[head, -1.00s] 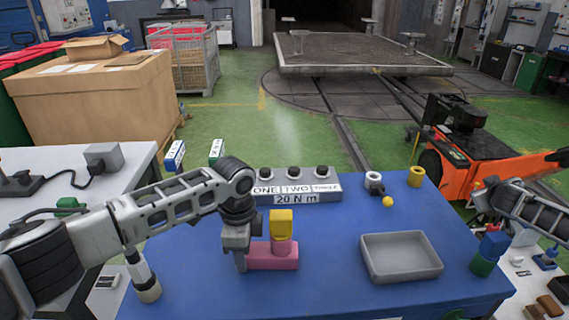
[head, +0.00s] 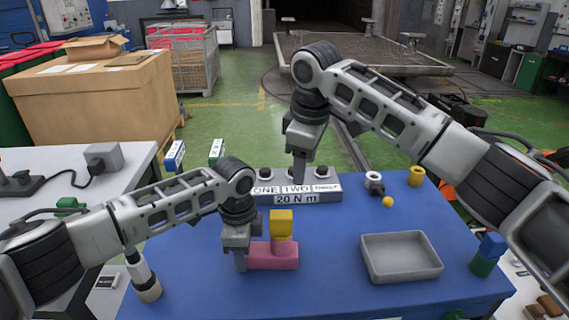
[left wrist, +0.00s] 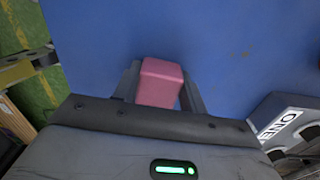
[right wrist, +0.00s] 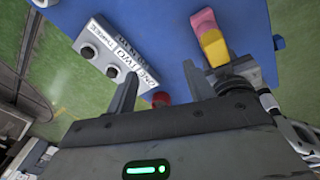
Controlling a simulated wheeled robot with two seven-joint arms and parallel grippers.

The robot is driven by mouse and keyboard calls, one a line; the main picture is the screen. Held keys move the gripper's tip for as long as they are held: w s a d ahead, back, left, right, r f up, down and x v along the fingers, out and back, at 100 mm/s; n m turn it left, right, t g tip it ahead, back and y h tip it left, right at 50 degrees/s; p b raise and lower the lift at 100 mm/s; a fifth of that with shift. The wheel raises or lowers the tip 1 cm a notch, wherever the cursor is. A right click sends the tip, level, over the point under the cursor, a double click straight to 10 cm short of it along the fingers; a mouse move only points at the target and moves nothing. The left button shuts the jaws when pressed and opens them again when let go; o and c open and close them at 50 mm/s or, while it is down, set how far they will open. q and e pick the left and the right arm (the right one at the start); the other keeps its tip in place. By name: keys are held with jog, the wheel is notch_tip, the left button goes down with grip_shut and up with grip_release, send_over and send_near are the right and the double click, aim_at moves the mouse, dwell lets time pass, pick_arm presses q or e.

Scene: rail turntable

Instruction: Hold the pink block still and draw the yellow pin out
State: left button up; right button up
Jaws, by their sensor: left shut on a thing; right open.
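The pink block (head: 272,256) lies on the blue table, with a raised part at its right end. The yellow pin (head: 281,221) stands upright in that raised part, its blocky head on top. My left gripper (head: 241,262) is shut on the left end of the pink block. In the left wrist view the pink block (left wrist: 161,82) sits between both fingers. In the right wrist view the yellow pin (right wrist: 213,46) and pink block (right wrist: 203,20) lie beyond the right finger.
The box labelled ONE TWO THREE (head: 297,190) stands behind the pin. A grey tray (head: 401,276) is to the right, with a yellow ball (head: 388,202) and a yellow cylinder (head: 416,176) behind it. A small red thing (right wrist: 161,98) shows between my right fingers.

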aim_at(285, 214)
jog(key=s+a+r+n+g, duration=0.2)
jog(key=s+a+r+n, duration=0.15)
jog(key=s, duration=0.25)
jog(key=shift+n, duration=0.35)
jog(key=f, duration=1.2)
jog(key=shift+a+f, duration=0.15)
jog(key=shift+a, duration=0.25)
grip_shut()
